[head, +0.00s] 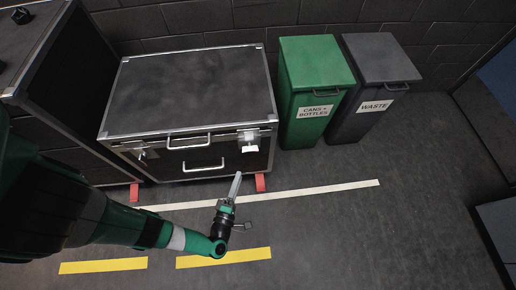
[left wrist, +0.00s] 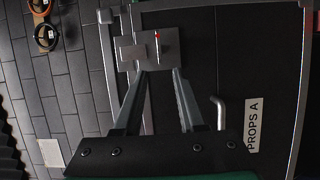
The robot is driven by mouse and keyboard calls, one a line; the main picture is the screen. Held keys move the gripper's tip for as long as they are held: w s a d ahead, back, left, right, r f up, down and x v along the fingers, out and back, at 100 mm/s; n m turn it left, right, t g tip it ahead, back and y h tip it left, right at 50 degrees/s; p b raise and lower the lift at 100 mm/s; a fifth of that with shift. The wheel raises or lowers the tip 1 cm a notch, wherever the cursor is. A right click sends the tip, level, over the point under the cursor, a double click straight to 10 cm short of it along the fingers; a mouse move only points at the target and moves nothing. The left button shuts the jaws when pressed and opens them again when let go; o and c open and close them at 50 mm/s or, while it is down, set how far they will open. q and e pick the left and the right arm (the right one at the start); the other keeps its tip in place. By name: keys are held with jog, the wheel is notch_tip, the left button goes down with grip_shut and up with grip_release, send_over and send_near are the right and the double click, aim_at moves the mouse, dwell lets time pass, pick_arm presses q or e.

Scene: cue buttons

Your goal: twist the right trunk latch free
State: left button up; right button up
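The dark trunk (head: 195,95) with metal edges stands against the back wall. Its right latch (head: 248,139) is a pale metal piece at the right of the front face. In the left wrist view the latch plate (left wrist: 132,52) lies just beyond the fingertips, with an upright turn piece (left wrist: 157,47) that has a red mark on top. My left gripper (head: 239,175) is below the latch in the head view. In the left wrist view its two fingers (left wrist: 160,72) are apart with nothing between them. I cannot tell whether the tips touch the plate. My right gripper is not in view.
The trunk's left latch (head: 141,154) and two front handles (head: 189,141) are beside the right latch. A green bin (head: 315,65) and a grey waste bin (head: 382,60) stand to the right. Another dark case (head: 75,80) stands left. The floor (head: 400,190) at right is clear.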

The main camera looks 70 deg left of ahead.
aim_at(250, 148)
pick_arm(q)
jog(key=b+x, duration=0.2)
jog(key=x, duration=0.9)
jog(key=shift+w+b, duration=0.35)
jog(key=shift+w, duration=0.15)
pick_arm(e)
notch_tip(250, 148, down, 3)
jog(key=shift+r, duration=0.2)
pick_arm(q)
grip_shut()
